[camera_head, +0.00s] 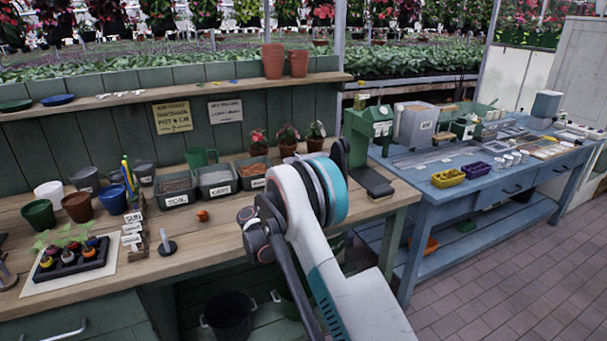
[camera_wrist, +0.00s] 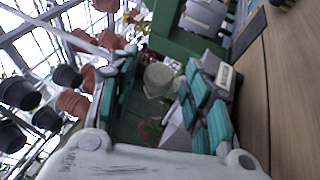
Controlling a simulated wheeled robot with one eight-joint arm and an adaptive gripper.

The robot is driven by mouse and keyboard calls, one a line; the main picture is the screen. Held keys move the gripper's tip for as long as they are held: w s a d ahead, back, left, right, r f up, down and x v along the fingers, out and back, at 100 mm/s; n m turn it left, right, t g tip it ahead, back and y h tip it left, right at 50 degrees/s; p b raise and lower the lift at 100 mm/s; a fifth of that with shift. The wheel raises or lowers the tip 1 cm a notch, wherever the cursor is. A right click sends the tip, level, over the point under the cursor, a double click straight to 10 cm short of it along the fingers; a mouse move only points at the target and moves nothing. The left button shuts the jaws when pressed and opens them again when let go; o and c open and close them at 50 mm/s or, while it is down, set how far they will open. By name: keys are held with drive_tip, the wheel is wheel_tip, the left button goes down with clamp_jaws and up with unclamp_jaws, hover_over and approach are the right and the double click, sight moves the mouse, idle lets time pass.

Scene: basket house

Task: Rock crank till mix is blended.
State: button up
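A green bench machine (camera_head: 368,128) stands at the right end of the wooden bench, with a flat dark foot reaching forward. I cannot pick out a crank on it for certain. My gripper (camera_wrist: 155,88) is open in the wrist view, its teal-padded fingers apart on both sides. A pale grey rounded thing (camera_wrist: 158,78) shows in the gap beyond the fingers; I cannot tell whether it is the crank's knob, and no finger clearly touches it. In the head view my arm hides most of the gripper, which is in front of the green machine. The mix is not clearly visible.
Grey labelled bins (camera_head: 215,180) and potted plants (camera_head: 288,138) stand left of my arm on the wooden bench (camera_head: 190,240). A blue table (camera_head: 425,190) with a large grey container (camera_head: 415,125) stands to the right. Paved floor (camera_head: 520,255) in front is clear.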

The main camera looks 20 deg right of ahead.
drive_tip(key=v, duration=1.2)
